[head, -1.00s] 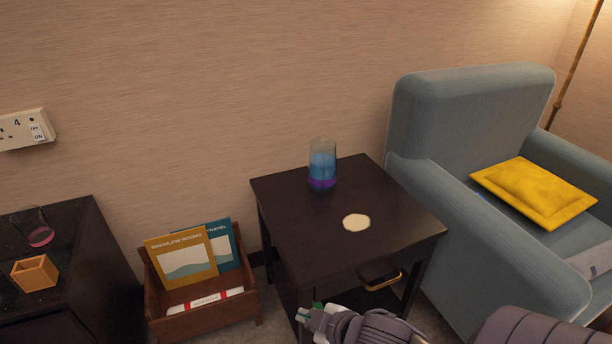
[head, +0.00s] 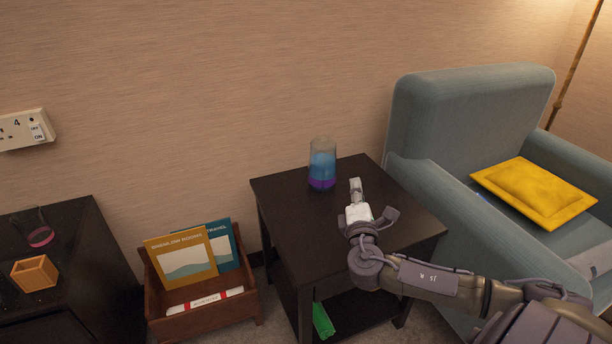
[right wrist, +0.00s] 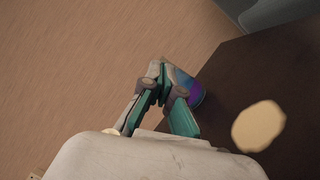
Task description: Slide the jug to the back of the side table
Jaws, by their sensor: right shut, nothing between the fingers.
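The jug (head: 322,165) is a clear upright vessel with blue and purple bands, standing near the back left of the dark side table (head: 285,205). My right gripper (head: 356,187) is over the table, to the right of the jug and nearer the front, with its fingers shut and empty. In the right wrist view the jug (right wrist: 190,84) shows just beyond the fingertips (right wrist: 158,76), partly hidden by them. I cannot tell whether they touch it. A pale round disc (right wrist: 258,126) lies on the tabletop; the gripper hides it in the head view. My left gripper is not in view.
The wall is close behind the table. A blue-grey armchair (head: 440,125) with a yellow cushion (head: 533,192) stands at the right. A wooden magazine box (head: 208,325) stands on the left. A green item (head: 322,320) is under the tabletop.

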